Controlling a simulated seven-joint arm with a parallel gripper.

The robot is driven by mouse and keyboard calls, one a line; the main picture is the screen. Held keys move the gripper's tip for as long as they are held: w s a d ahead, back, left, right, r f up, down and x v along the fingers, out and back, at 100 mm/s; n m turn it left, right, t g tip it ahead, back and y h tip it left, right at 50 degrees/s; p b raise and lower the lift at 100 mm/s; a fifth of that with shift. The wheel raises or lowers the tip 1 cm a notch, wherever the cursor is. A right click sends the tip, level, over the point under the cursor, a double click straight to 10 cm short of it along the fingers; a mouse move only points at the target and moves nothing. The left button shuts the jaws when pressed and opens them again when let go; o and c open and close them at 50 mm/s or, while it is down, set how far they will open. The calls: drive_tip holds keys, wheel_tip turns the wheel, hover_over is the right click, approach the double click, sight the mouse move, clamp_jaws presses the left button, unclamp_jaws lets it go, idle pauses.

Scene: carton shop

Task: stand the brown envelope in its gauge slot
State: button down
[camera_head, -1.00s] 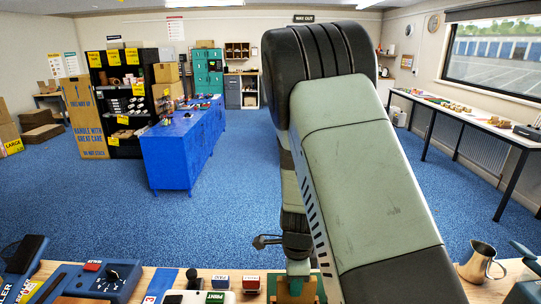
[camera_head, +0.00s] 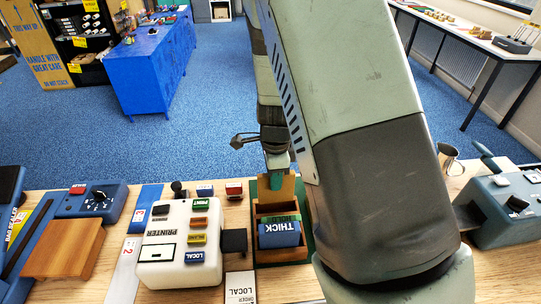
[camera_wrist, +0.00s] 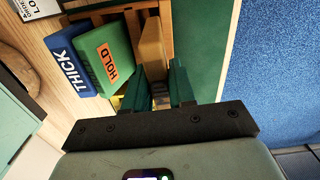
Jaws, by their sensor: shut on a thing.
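The brown envelope (camera_head: 276,189) is upright between the fingers of my gripper (camera_head: 277,172), at the back of the wooden gauge rack. In the wrist view the envelope (camera_wrist: 151,48) runs out beyond the two green fingers of my gripper (camera_wrist: 158,90), which are shut on it. The gauge rack (camera_head: 258,209) holds a blue THICK card (camera_head: 279,240) at the front and a green HOLD card (camera_wrist: 113,62) behind it. The envelope is on the far side of the HOLD card. Its lower edge is hidden in the head view, so I cannot tell how deep it sits.
A white printer (camera_head: 180,245) stands left of the rack, with small stamps behind it. A LOCAL order card (camera_head: 240,288) lies in front. A metal jug (camera_head: 448,158) and a blue-grey machine (camera_head: 500,205) are at the right. My arm covers the bench right of the rack.

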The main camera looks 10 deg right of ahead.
drive_tip(key=d+r+n, duration=0.3)
drive_tip(key=r+n, duration=0.4)
drive_tip(key=r, duration=0.2)
drive_tip(key=d+r+n, duration=0.2)
drive_tip(key=r+n, duration=0.5)
drive_tip(key=r, duration=0.2)
drive_tip(key=s+d+f+m, duration=0.2)
drive_tip(key=d+f+m, duration=0.3)
drive_tip(key=f+m, duration=0.2)
drive_tip(key=s+d+f+m, duration=0.3)
drive_tip(key=d+f+m, duration=0.3)
drive_tip(key=f, duration=0.5)
drive_tip(key=shift+s+m, duration=0.35)
drive_tip(key=shift+m, duration=0.55)
drive_tip(key=shift+s+f, duration=0.15)
drive_tip(key=shift+f, duration=0.1)
drive_tip(key=shift+f, duration=0.65)
drive_tip(key=shift+f, duration=0.35)
drive_tip(key=shift+f, duration=0.75)
